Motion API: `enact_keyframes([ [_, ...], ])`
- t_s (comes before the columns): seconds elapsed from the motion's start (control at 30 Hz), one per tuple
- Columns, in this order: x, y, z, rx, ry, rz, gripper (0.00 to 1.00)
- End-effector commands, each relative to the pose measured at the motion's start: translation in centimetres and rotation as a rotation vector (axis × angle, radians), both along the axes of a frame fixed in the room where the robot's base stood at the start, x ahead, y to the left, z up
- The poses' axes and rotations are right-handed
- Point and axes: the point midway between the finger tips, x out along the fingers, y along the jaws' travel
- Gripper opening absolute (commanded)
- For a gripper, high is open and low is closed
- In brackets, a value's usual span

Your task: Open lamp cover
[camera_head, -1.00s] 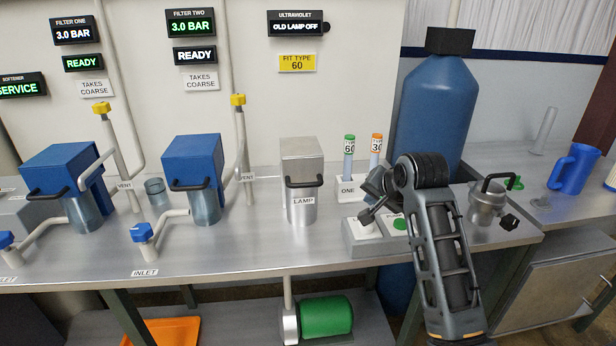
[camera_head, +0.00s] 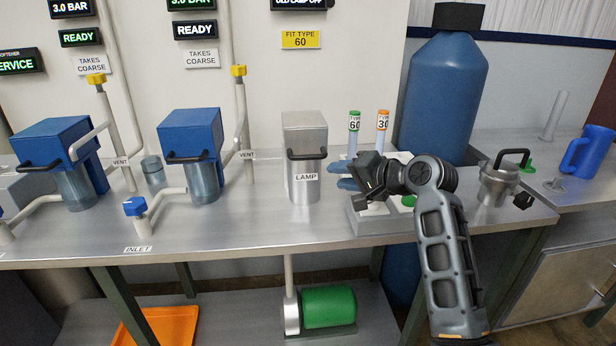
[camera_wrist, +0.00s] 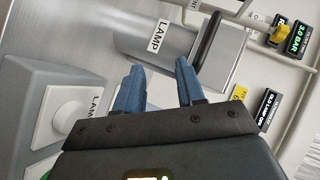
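The lamp housing (camera_head: 304,135) is a silver box with a black bar handle (camera_head: 306,154) on a metal cylinder marked LAMP. It stands upright on the bench, and its cover looks closed. In the wrist view the LAMP label (camera_wrist: 158,36) and the black handle (camera_wrist: 207,40) lie just beyond the fingertips. My gripper (camera_head: 344,174) points left at the lamp housing from its right side, a short gap away. In the wrist view my gripper (camera_wrist: 160,72) has two blue fingers apart with nothing between them.
A grey control box (camera_head: 372,222) with a white knob and green button lies under my gripper. Two lamp tubes, a green-topped one (camera_head: 354,122) and an orange-topped one (camera_head: 382,121), stand behind it.

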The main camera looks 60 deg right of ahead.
Motion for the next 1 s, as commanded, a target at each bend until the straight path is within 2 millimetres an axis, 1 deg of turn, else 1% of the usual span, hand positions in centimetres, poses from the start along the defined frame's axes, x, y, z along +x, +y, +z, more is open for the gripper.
enact_keyframes([
  [0.03, 0.6, 0.5, -1.2, 0.022, -0.078, 0.032, 0.39],
  [0.2, 1.3, 1.5, -0.3, 0.096, -0.321, 0.101, 0.39],
  [0.4, 1.0, 1.8, 1.0, 0.161, -0.509, 0.135, 0.39],
  [0.53, 1.0, 1.7, 1.6, 0.178, -0.551, 0.142, 0.39],
  [0.63, 1.8, 1.6, 1.9, 0.179, -0.554, 0.142, 0.39],
  [0.9, 5.9, 1.4, 2.5, 0.178, -0.551, 0.142, 0.39],
  [1.0, 7.1, 1.2, 2.6, 0.179, -0.552, 0.142, 0.39],
])
